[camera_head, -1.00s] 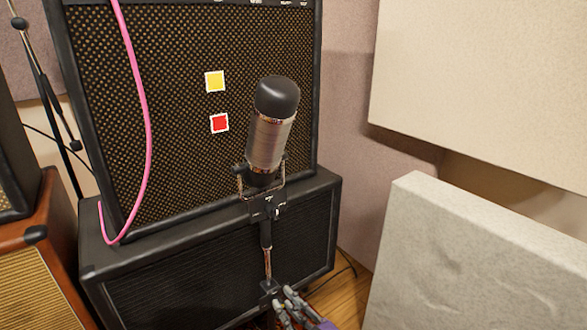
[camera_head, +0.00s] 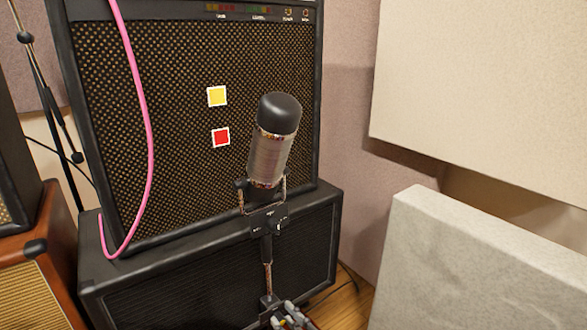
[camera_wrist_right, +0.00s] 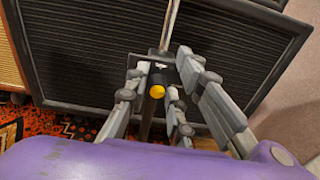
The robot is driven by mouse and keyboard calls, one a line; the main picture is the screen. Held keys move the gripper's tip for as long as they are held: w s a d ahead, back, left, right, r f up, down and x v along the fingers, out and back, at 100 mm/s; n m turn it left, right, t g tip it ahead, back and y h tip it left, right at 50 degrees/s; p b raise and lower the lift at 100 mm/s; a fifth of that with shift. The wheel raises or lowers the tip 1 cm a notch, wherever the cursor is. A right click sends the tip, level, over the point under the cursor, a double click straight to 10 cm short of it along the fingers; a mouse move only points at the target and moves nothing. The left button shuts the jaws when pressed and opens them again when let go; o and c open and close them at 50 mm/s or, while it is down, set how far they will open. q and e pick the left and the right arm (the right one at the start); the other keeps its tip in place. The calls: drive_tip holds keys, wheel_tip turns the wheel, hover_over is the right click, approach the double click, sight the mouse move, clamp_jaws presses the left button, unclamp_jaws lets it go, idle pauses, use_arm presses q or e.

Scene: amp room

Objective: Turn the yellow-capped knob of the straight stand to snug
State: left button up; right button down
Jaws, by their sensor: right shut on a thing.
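A microphone (camera_head: 271,150) stands tilted on the straight stand (camera_head: 268,278) in front of an amplifier. My right gripper (camera_head: 287,320) is at the stand's clamp, at the bottom edge of the head view. In the right wrist view my right gripper (camera_wrist_right: 160,85) has its grey fingers on both sides of the stand's clamp. The yellow-capped knob (camera_wrist_right: 157,91) faces the camera between these fingers, and the gripper is shut on it. Exact finger contact is partly hidden. The stand's base is not clearly visible. My left gripper is not in view.
A large amplifier (camera_head: 185,205) on a black cabinet (camera_head: 200,285) stands close behind the microphone. A pink cable (camera_head: 147,150) hangs at left. A pale panel (camera_head: 480,270) stands at right. A patterned red rug (camera_wrist_right: 50,125) covers the floor.

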drive_tip(key=v, duration=0.5)
drive_tip(key=shift+s+a+r, duration=0.2)
drive_tip(key=shift+s, duration=0.35)
